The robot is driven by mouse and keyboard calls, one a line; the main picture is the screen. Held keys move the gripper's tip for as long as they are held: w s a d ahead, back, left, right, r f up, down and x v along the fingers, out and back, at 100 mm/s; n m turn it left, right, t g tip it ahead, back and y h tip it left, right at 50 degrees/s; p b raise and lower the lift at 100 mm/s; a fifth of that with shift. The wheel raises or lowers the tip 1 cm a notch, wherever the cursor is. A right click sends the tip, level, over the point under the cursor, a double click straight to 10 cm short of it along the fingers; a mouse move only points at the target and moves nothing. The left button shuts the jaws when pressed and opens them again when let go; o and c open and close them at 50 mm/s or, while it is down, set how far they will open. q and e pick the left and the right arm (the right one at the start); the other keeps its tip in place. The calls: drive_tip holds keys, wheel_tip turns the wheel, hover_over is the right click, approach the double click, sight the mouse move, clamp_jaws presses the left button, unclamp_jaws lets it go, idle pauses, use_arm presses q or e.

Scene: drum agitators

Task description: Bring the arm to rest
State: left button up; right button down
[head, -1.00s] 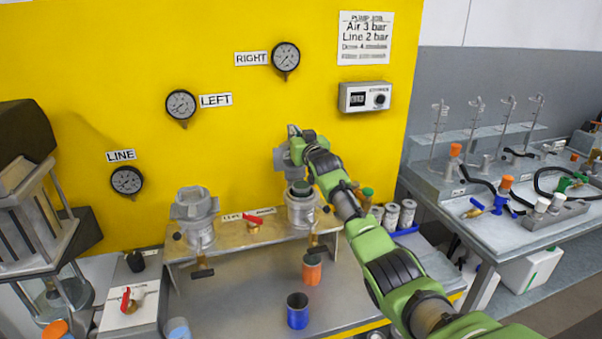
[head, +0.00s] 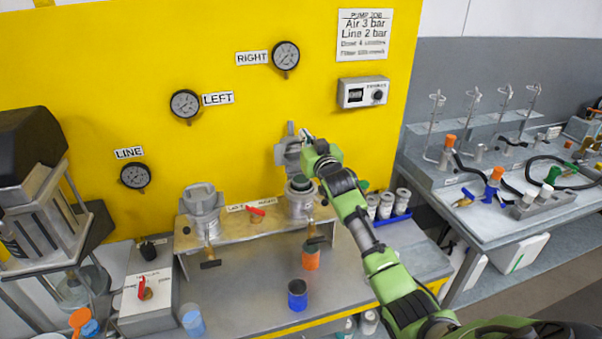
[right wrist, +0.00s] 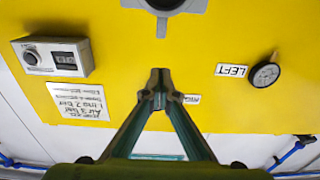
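My right arm, green and black, comes in from the lower right of the head view. Its gripper (head: 305,136) is in front of the yellow panel, above the right pot (head: 300,207) and beside a raised grey piece (head: 287,155). In the right wrist view the two fingers of this gripper (right wrist: 158,80) come together at their tips, with nothing seen between them. The left pot (head: 201,209) has a grey cap on top. Both pots stand on a metal stand (head: 250,224). My left gripper is out of view.
Gauges and a control box (head: 363,92) are on the yellow panel (head: 100,60). An orange cup (head: 311,258) and a blue cup (head: 297,295) stand in front of the stand. White canisters in a blue tray (head: 403,214) are right of it. A side bench (head: 470,210) holds fittings.

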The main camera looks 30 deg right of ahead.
drive_tip(key=s+a+f+n+g+y, duration=0.1)
drive_tip(key=s+a+f+n+g, duration=0.15)
drive_tip(key=s+a+f, duration=0.7)
drive_tip(key=s+a+f+n+g+y, duration=0.15)
drive_tip(key=s+a+f+g, duration=0.35)
drive_tip(key=s+f, duration=0.7)
drive_tip(key=s+a+f+g+y, duration=0.1)
drive_tip(key=s+a+f+g, duration=0.15)
drive_tip(key=s, duration=0.75)
drive_tip(key=s+a+f+g, duration=0.15)
drive_tip(key=s+a, duration=0.25)
drive_tip(key=s, duration=0.5)
drive_tip(key=s+a+f+g+y, duration=0.1)
drive_tip(key=s+a+g, duration=0.25)
drive_tip(key=s, duration=0.65)
wheel_tip(320, 180, down, 32)
drive_tip(key=n+b, duration=0.1)
drive_tip(key=b, duration=0.6)
drive_tip(key=s+d+f+b, duration=0.1)
drive_tip(key=s+f+b, duration=0.2)
drive_tip(key=s+f, duration=0.6)
drive_tip(key=s+d+f+g+b, duration=0.1)
drive_tip(key=s+f+b, duration=0.3)
drive_tip(key=s+f, duration=0.5)
wheel_tip(320, 180, down, 7)
drive_tip(key=shift+s+d+f, duration=0.1)
drive_tip(key=shift+s+d, duration=0.3)
drive_tip(key=shift+d, duration=0.05)
